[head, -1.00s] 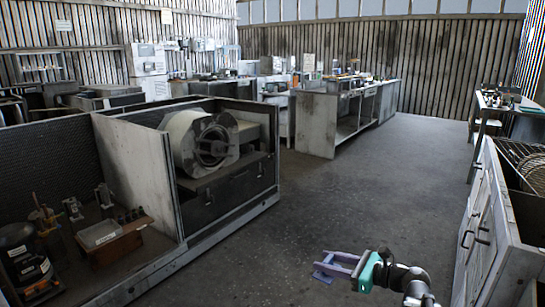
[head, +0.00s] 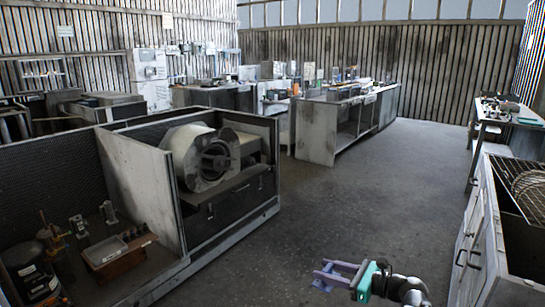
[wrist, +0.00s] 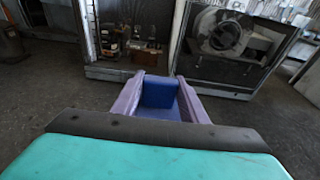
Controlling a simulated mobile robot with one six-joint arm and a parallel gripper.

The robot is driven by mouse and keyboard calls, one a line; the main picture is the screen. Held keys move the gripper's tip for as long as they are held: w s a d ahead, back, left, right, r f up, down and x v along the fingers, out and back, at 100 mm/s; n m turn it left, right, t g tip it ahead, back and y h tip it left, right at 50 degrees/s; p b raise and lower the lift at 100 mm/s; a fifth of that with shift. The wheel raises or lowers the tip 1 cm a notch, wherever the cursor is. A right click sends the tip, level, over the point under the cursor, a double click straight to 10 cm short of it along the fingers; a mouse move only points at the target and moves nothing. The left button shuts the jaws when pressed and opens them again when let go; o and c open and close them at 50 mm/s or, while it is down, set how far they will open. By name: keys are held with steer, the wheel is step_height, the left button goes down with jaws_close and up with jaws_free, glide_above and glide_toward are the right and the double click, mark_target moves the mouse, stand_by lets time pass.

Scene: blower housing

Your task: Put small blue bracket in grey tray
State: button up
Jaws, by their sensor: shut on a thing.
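My gripper (head: 337,273), with purple fingers and a teal palm, is at the bottom of the head view, out over the open floor. In the wrist view its fingers (wrist: 160,100) are shut on the small blue bracket (wrist: 160,93), which shows an upright plate and a flat part below it. In the head view the bracket (head: 322,279) is small and partly hidden by the fingers. The grey tray (head: 106,251) sits at the lower left on a brown box inside the left bay of a metal housing, well apart from my gripper.
A light dividing panel (head: 140,190) separates the tray's bay from the bay with a round blower (head: 205,157). A dark motor-like unit (head: 35,280) and small fixtures stand near the tray. A cabinet (head: 490,235) is at the right. The floor (head: 350,190) between is clear.

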steer(key=shift+r+p, duration=1.4)
steer(key=shift+p, duration=0.1)
steer(key=shift+s, duration=0.1)
